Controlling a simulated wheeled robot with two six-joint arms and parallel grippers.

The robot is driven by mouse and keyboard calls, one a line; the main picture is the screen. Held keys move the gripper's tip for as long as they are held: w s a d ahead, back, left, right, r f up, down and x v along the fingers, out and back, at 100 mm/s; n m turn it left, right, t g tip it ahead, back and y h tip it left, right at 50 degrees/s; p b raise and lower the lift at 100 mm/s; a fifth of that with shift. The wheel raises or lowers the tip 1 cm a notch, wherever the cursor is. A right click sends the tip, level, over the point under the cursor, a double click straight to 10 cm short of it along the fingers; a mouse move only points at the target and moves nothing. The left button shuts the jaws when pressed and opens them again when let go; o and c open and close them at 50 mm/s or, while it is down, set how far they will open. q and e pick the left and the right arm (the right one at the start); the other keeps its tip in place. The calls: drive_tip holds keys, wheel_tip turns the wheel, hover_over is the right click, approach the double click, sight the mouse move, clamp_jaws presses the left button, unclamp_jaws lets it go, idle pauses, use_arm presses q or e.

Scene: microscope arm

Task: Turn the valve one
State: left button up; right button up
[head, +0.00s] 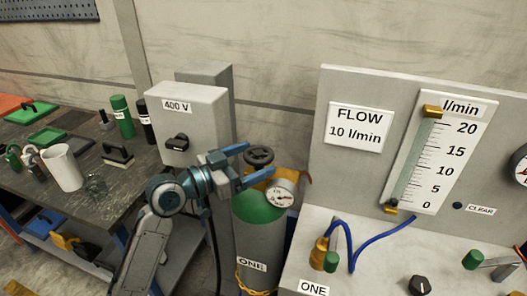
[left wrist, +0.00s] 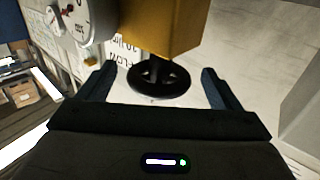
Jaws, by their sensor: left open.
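The gas cylinder marked ONE (head: 258,207) is grey with a green shoulder and stands upright. Its valve is a black handwheel (head: 260,155) on top of a brass body, with a round white gauge (head: 280,193) beside it. My left gripper (head: 257,160) is open, its two blue fingers around the handwheel from the left. In the left wrist view the handwheel (left wrist: 158,80) lies between the open fingers, with a gap visible on both sides. The brass valve body (left wrist: 165,25) is behind it. I do not see my right gripper.
A grey 400 V box (head: 190,120) stands behind my left arm. A bench (head: 135,185) with bottles and a white cup (head: 62,167) is at left. A panel with a FLOW sign (head: 360,127), an l/min scale (head: 438,150) and a blue hose (head: 385,236) stands close at right.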

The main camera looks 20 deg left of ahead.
sight(261, 154)
use_arm(q)
drive_tip(key=shift+p+x, duration=0.45)
drive_tip(key=shift+x, duration=1.35)
drive_tip(key=shift+s, duration=0.1)
drive_tip(key=c, duration=1)
drive_tip(key=shift+r+n+t+y+p, duration=0.15)
drive_tip(key=shift+n+t+y+p, duration=0.9)
drive_tip(key=shift+y, duration=0.35)
drive_tip(key=n+t+y+p, duration=0.1)
drive_tip(key=n+y+p, duration=0.1)
drive_tip(key=y, duration=0.1)
drive_tip(key=shift+a, duration=0.1)
drive_tip(key=shift+a+n+t+y+p, duration=0.15)
drive_tip(key=shift+n+t+y+p, duration=0.2)
drive_tip(key=shift+n+y, duration=0.45)
